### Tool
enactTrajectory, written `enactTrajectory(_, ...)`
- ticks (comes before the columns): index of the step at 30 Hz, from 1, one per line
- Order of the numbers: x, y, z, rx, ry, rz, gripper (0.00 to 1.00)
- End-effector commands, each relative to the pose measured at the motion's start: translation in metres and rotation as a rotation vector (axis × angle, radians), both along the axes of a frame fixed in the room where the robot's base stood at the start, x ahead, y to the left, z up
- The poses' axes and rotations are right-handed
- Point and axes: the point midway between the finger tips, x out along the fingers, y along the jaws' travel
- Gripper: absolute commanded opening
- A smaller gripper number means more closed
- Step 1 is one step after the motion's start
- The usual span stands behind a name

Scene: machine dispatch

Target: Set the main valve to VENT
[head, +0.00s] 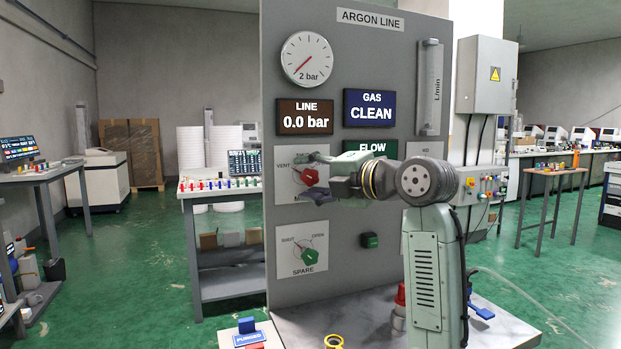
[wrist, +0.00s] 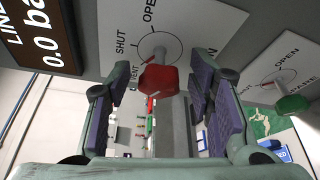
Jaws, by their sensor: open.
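The main valve is a red knob (head: 309,177) on a white plate on the grey panel, with the word VENT at its upper left in the head view. In the wrist view the red knob (wrist: 158,80) stands out on a short stem, with SHUT, OPEN and a partly covered VENT printed around it. I cannot tell surely which word it points at. My gripper (head: 318,177) is open in front of the plate. In the wrist view its two fingers (wrist: 152,92) stand on either side of the red knob, apart from it.
A green SPARE valve knob (head: 310,257) sits below on the panel; it also shows in the wrist view (wrist: 291,105). Displays include LINE 0.0 bar (head: 305,117) and GAS CLEAN (head: 369,109). The gauge (head: 307,58) is above.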

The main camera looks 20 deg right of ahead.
Motion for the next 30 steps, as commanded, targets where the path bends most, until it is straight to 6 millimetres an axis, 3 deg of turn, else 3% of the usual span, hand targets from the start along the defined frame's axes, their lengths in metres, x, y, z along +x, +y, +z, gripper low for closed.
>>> enactTrajectory(18, -0.098, -0.044, 0.011, 0.000, -0.001, -0.002, 0.48)
enactTrajectory(30, -0.107, -0.047, 0.012, 0.000, 0.000, -0.001, 0.48)
